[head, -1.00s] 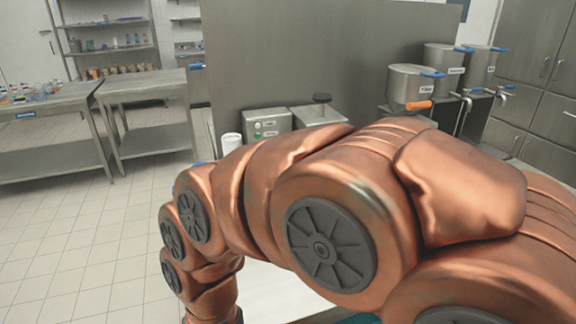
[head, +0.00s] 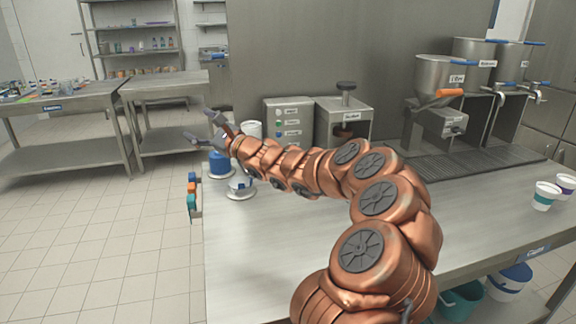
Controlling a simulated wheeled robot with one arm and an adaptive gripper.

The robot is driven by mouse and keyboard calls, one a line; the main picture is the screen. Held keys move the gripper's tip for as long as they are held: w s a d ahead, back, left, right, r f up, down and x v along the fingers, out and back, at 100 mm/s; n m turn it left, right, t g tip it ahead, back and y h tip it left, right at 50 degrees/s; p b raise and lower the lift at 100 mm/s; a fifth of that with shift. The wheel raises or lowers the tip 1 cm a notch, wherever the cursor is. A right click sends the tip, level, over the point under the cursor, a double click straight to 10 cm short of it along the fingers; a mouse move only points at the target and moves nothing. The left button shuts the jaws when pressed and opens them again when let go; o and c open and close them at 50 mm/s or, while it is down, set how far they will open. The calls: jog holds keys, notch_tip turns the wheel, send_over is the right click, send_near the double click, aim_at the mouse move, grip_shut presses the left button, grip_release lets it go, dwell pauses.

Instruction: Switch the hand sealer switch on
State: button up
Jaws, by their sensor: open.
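A grey control box (head: 288,124) stands on the counter against the back panel. Its front carries several small switches or lights with labels that are too small to read; I cannot tell which belongs to the hand sealer or its state. A metal device with a dark knob on top (head: 343,122) stands just right of the box and may be the hand sealer; its label is not legible. My gripper (head: 201,126) is open and empty, left of the control box near the counter's left end, pointing left. It is apart from the box.
A white container (head: 251,129) stands just left of the control box, partly behind my arm. A blue item (head: 219,163) sits below my gripper. Metal dispensers (head: 447,80) stand at right, and cups (head: 545,196) near the right edge. The front counter (head: 258,245) is clear.

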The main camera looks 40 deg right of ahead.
jog(key=s+d+f+m+g+h, duration=0.1)
jog(key=s+d+f+m+h, duration=0.1)
jog(key=d+f+m+h, duration=0.2)
jog(key=s+d+f+m+g+h+b, duration=0.1)
jog(key=s+d+f+m+h, duration=0.2)
jog(key=d+f, duration=0.7)
jog(key=s+d+f+m+g+h+b, duration=0.1)
jog(key=d+f+m+h, duration=0.6)
jog(key=d, duration=1.1)
jog(key=shift+s+d+f+m+g, duration=0.25)
jog(key=shift+s+f+m+g, duration=0.3)
jog(key=shift+s+m, duration=0.3)
jog(key=shift+x, duration=1.15)
jog(key=shift+w+d, duration=0.3)
jog(key=shift+w, duration=0.3)
jog(key=shift+w+d+r+p, duration=0.15)
jog(key=shift+w+d+p, duration=0.15)
jog(key=shift+w, duration=0.35)
jog(key=shift+w+d, duration=0.15)
jog(key=shift+d, duration=0.05)
jog(key=shift+x, duration=1.1)
jog(key=shift+a, duration=0.1)
